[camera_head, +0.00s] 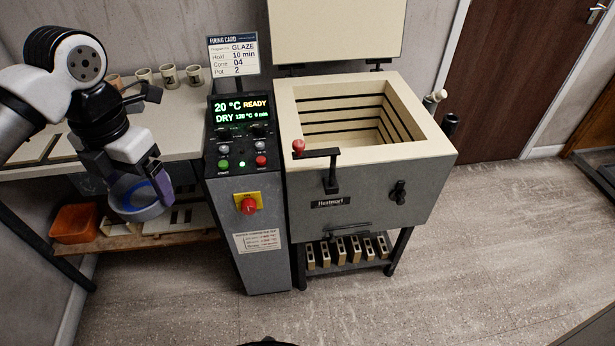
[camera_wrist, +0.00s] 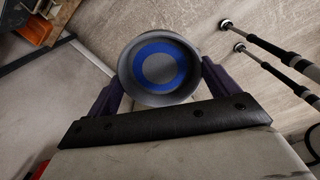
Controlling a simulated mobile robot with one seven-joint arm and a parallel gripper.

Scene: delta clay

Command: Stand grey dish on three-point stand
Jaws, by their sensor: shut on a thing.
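The grey dish (camera_head: 136,209) hangs in front of the bench at the left of the head view. In the wrist view the dish (camera_wrist: 133,67) shows as a round grey bowl with a blue ring inside. My gripper (camera_head: 148,188) is shut on the dish, with a purple finger on each side of its rim in the wrist view (camera_wrist: 161,82). The dish is clear of the bench and shelf. I cannot make out a three-point stand in either view.
A top-loading kiln (camera_head: 432,143) stands open and looks empty inside. Its control panel (camera_head: 242,117) reads 20 °C READY. Several small pots (camera_head: 169,76) stand on the pale bench (camera_head: 190,145). An orange bin (camera_head: 75,223) sits on the shelf below.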

